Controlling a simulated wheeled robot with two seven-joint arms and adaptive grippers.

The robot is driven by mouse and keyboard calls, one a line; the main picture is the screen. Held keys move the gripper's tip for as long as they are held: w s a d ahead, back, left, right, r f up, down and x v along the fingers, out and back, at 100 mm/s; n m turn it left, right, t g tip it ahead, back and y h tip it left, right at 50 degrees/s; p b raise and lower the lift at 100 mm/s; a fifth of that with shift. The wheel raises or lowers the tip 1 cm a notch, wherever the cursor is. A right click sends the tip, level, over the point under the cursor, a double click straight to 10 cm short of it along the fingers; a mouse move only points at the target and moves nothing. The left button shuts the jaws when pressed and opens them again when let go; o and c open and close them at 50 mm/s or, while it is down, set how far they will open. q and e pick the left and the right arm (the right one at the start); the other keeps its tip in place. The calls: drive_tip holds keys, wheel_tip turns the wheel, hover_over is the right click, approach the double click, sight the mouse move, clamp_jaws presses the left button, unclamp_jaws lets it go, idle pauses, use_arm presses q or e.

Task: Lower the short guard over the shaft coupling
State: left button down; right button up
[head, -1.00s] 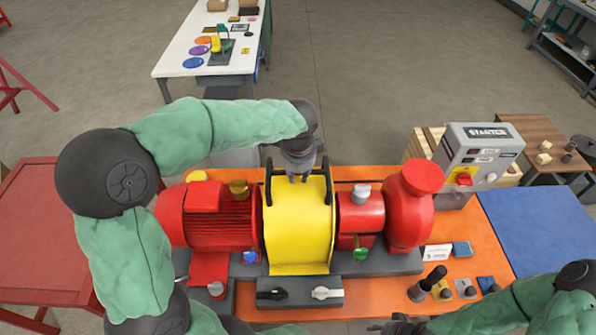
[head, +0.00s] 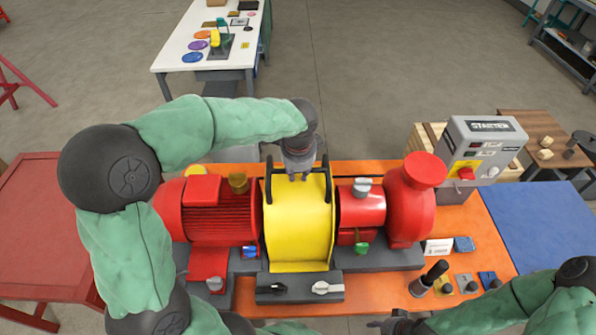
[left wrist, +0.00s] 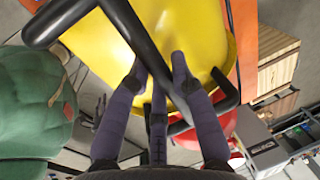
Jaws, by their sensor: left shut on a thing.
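The yellow guard (head: 300,230) is a curved cover with black bar handles (head: 268,180) on top. It stands upright between the red motor (head: 222,215) and the red pump (head: 408,212). My left gripper (head: 299,175) is above the guard's top. In the left wrist view its fingers (left wrist: 162,75) close around a black handle bar (left wrist: 140,50), with the yellow guard (left wrist: 190,30) beyond. The shaft coupling is hidden behind the guard. I cannot tell whether the guard touches the base. My right gripper (head: 392,322) is partly visible at the bottom edge; its fingers are unclear.
A dark box with black and white levers (head: 300,289) is in front of the guard. The starter box (head: 478,150) stands at the right. Small parts lie on the orange table (head: 385,293) at front right. A blue mat (head: 545,225) is clear.

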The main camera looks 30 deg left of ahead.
use_arm(q)
drive_tip(key=shift+f, duration=0.3)
idle(0.5)
drive_tip(key=c, duration=1)
unclamp_jaws()
drive_tip(key=shift+f, duration=0.15)
wheel_tip(320, 180, up, 12)
drive_tip(key=s+d, duration=0.1)
drive_tip(key=s, duration=0.1)
drive_tip(key=shift+d, duration=0.1)
